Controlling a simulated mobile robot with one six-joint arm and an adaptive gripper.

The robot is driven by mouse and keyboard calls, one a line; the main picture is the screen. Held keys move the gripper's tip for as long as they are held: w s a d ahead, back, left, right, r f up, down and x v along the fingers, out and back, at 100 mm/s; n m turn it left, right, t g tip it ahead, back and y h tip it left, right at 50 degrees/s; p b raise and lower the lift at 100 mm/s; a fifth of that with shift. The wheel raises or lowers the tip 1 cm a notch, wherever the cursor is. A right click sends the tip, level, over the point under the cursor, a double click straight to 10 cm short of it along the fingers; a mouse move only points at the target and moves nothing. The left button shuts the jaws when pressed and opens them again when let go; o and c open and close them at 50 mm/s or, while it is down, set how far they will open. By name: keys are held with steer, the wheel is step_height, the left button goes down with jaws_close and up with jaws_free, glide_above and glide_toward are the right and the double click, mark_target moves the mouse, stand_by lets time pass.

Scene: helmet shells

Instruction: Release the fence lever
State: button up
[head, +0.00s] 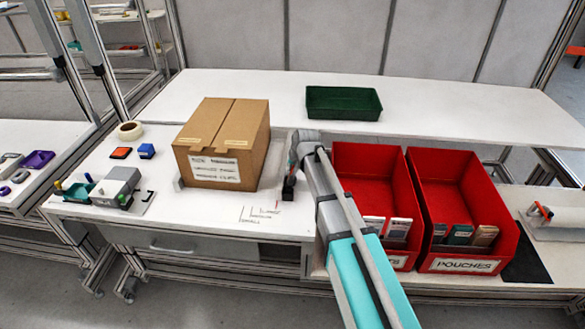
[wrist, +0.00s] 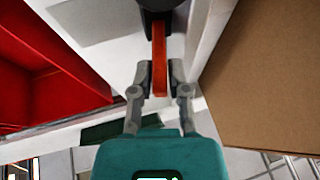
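The fence lever is an orange-red bar (wrist: 159,46) on a dark round hub (wrist: 158,5) in the wrist view. My gripper (wrist: 160,76) has one fingertip on each side of the lever's end, close against it, and looks shut on it. In the head view my gripper (head: 293,160) is just right of the cardboard box, above a small black clamp block (head: 289,188). The lever's bar is not clear there. The pale fence (wrist: 205,40) runs between lever and box in the wrist view.
The closed cardboard box (head: 222,143) stands left of the fence, close to my gripper. Two red bins (head: 370,160) (head: 463,175) stand to the right. A green tray (head: 343,102) lies behind. A small fixture (head: 118,187) stands at the table's left.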

jaws_close()
steer(key=shift+a+r+h, duration=0.1)
steer(key=shift+a+h, duration=0.15)
steer(key=shift+h, duration=0.25)
steer(key=o, duration=0.6)
jaws_free()
steer(key=shift+w, duration=0.15)
